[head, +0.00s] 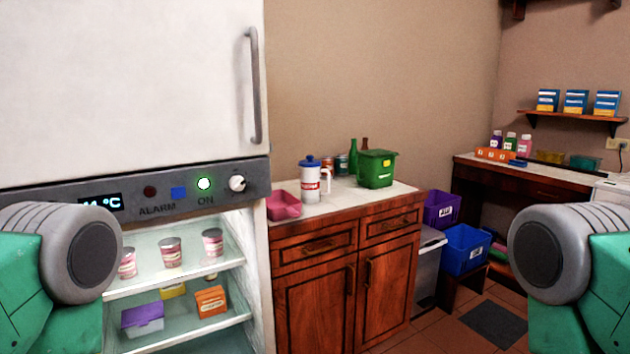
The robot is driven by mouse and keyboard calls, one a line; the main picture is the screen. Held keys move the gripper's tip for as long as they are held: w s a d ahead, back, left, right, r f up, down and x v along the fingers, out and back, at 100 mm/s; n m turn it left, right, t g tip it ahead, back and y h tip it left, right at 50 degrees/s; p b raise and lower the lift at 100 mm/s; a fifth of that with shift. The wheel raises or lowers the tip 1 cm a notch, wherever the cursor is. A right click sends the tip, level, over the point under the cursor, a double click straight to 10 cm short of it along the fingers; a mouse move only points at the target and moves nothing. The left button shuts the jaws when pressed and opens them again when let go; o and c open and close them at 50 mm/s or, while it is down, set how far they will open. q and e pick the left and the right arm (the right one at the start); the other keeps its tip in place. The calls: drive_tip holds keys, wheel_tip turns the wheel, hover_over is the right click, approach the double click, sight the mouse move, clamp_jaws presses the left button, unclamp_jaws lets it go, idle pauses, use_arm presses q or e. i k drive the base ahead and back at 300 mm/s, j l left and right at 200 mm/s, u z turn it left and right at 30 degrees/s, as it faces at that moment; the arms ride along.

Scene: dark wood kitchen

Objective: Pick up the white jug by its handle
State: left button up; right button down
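The white jug (310,183) stands upright on the counter top beside the fridge. It has a blue lid and a red-and-white label, and its handle (326,180) shows on its right side. Green and grey parts of my two arms show at the left and right lower edges. Neither gripper is in view, and nothing of mine touches the jug.
The counter (345,190) also holds a pink scoop-like container (283,206) left of the jug, a green bin (376,169) to its right, and bottles (353,157) behind. The fridge (130,90) stands at left with its lower compartment open. Blue (465,249) and purple (441,209) bins stand right of the cabinet.

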sight(310, 182)
drive_tip(key=k+u, duration=0.3)
drive_tip(key=k+j+u, duration=0.2)
drive_tip(key=k+u, duration=0.15)
drive_tip(key=i+l+u, duration=0.3)
drive_tip(key=l, duration=0.25)
drive_tip(key=i+l+u, duration=0.35)
drive_tip(key=l, duration=0.35)
drive_tip(key=i+l+u, duration=0.15)
drive_tip(key=l, duration=0.2)
